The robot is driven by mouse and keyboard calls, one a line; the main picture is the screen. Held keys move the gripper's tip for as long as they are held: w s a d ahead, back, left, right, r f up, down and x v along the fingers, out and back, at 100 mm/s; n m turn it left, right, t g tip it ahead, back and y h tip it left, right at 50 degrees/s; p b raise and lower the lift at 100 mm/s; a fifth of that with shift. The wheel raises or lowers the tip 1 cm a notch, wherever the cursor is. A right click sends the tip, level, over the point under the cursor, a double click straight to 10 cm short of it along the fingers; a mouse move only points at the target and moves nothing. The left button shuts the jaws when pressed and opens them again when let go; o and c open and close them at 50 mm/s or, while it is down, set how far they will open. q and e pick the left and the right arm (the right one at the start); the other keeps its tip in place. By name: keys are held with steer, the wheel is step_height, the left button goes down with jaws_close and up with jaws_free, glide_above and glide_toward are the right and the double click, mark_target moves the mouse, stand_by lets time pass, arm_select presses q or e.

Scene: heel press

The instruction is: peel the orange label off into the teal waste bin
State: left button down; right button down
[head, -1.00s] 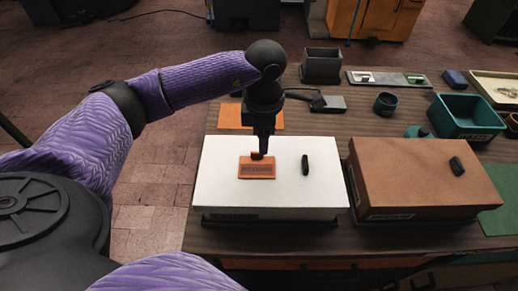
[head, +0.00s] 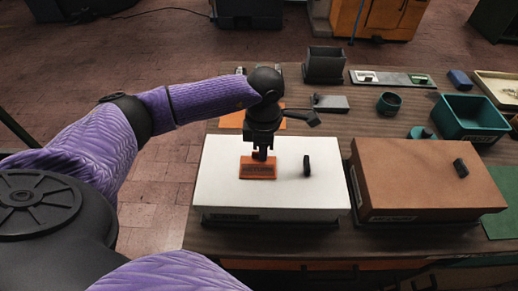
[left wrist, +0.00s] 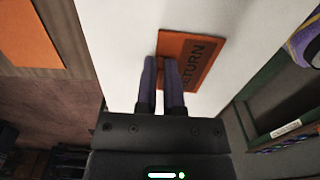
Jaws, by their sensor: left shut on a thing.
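The orange label (head: 258,171) lies on the top of the white box (head: 222,188), left of a black handle. Dark lettering shows on it, and in the left wrist view the label (left wrist: 200,62) partly reads "RETURN". My left gripper (head: 262,158) points down at the label's far edge. In the left wrist view my left gripper's fingers (left wrist: 164,72) are close together on that edge, shut on the label. Whether any part of the label is lifted is hard to tell. The teal waste bin (head: 468,134) stands at the right of the table. My right gripper is not in view.
A brown box (head: 415,165) with a black handle stands right of the white box. A green mat (head: 495,212) lies at the right edge.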

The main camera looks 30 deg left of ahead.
arm_select(q)
step_height(320, 180, up, 13)
steer(key=p, duration=0.3)
stand_by(0.4)
